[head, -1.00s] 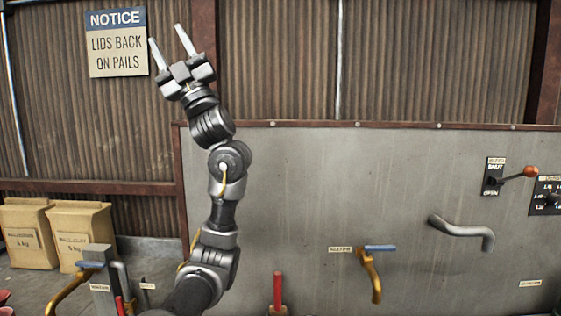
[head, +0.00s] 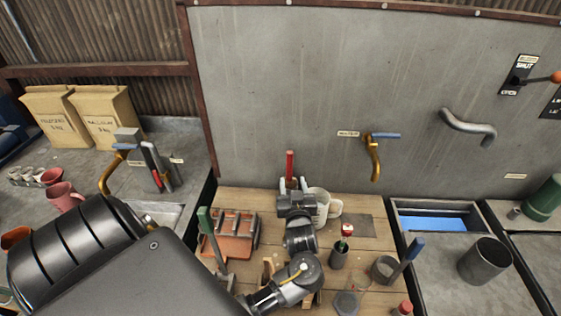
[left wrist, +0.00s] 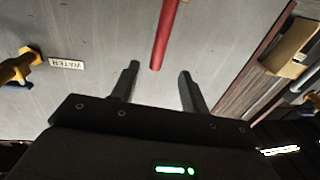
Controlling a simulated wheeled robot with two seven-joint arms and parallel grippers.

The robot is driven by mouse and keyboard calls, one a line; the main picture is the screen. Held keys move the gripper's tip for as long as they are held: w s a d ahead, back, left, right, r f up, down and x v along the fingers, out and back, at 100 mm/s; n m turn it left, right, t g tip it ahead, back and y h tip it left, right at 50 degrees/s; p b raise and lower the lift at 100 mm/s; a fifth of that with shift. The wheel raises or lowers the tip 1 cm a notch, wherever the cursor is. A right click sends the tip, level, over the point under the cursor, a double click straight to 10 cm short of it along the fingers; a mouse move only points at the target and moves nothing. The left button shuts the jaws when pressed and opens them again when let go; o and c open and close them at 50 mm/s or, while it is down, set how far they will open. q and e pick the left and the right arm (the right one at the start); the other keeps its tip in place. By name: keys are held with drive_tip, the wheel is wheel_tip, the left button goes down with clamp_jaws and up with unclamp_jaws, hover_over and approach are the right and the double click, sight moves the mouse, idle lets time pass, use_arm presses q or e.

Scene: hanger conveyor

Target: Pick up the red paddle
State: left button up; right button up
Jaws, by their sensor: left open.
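The red paddle (head: 290,163) stands upright at the back of the wooden table, against the grey panel. In the left wrist view it is a long red bar (left wrist: 164,38) whose near end lies between and just beyond the fingertips. My left gripper (head: 293,183) is open, just in front of the paddle, its fingers pointing toward the panel. In the left wrist view the open gripper (left wrist: 157,70) has nothing clasped between its fingers. The paddle's lower part is hidden behind the gripper in the head view. My right gripper is not in view.
A white jug (head: 322,205) stands close to the right of my left gripper. An orange tray (head: 238,245) and a green-handled tool (head: 210,235) are to the left. A dark cup (head: 339,257) is to the right. A brass tap (head: 375,160) juts from the panel (head: 260,80).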

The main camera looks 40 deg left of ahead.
sight(290, 165)
use_arm(q)
drive_tip(key=p+x, duration=0.1)
drive_tip(key=x, duration=0.4)
drive_tip(key=shift+a+p, duration=0.1)
drive_tip(key=shift+p, duration=0.2)
drive_tip(key=shift+w+a+f, duration=0.15)
drive_tip(key=shift+a, duration=0.05)
drive_tip(key=shift+w+a+r+p, duration=0.2)
drive_tip(key=shift+w+r+p, duration=0.05)
drive_tip(key=shift+p, duration=0.2)
drive_tip(key=p+x, duration=0.1)
drive_tip(key=x, duration=0.2)
drive_tip(key=shift+w+a+f+p, duration=0.2)
drive_tip(key=shift+f+p, duration=0.05)
drive_tip(key=shift+p, duration=0.1)
drive_tip(key=shift+w+a+f, duration=0.15)
drive_tip(key=shift+w+a, duration=0.2)
drive_tip(key=shift+d, duration=0.1)
drive_tip(key=shift+c, duration=0.7)
clamp_jaws()
